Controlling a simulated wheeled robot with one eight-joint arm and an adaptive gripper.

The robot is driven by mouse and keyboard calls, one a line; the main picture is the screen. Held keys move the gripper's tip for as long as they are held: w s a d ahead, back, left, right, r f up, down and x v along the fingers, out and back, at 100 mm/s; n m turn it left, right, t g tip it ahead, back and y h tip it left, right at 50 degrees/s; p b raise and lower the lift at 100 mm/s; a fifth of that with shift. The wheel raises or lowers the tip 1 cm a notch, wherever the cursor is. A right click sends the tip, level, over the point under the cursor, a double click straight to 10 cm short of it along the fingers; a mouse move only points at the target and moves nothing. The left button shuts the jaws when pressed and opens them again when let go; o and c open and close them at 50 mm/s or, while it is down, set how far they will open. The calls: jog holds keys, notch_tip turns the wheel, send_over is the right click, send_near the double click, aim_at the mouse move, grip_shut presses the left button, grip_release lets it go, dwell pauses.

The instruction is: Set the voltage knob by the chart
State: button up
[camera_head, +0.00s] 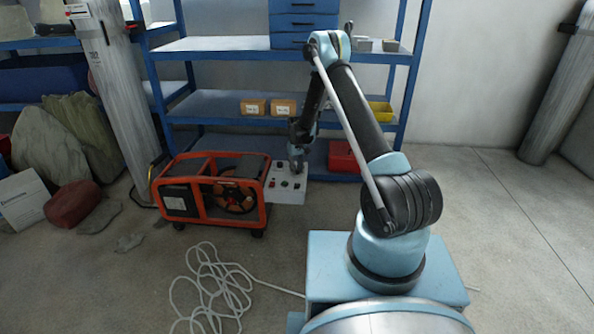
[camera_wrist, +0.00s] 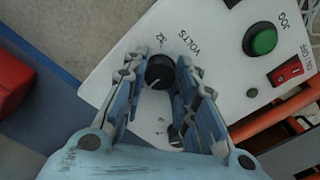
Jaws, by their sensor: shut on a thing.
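The black voltage knob (camera_wrist: 159,70) sits on a white control panel (camera_wrist: 215,45), beside the printed words "VOLTS" and "32". My gripper (camera_wrist: 161,76) is shut on this knob, one finger on each side. A pale pointer mark shows on the knob, towards the lower left in the wrist view. A second dark knob (camera_wrist: 176,136) is partly hidden by a finger. In the head view my gripper (camera_head: 297,166) reaches down onto the panel (camera_head: 287,190); the knob is hidden there. I cannot pick out a readable chart in either view.
The panel also has a green JOG button (camera_wrist: 264,40) and a red switch (camera_wrist: 286,71). An orange-framed machine (camera_head: 212,190) stands left of it. Blue shelving (camera_head: 225,105) is behind. A loose white cable (camera_head: 215,285) lies on the floor in front.

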aim_at(297, 169)
jog(key=o, duration=1.1)
jog(key=shift+c, duration=0.2)
notch_tip(297, 169, up, 12)
jog(key=shift+f, duration=0.1)
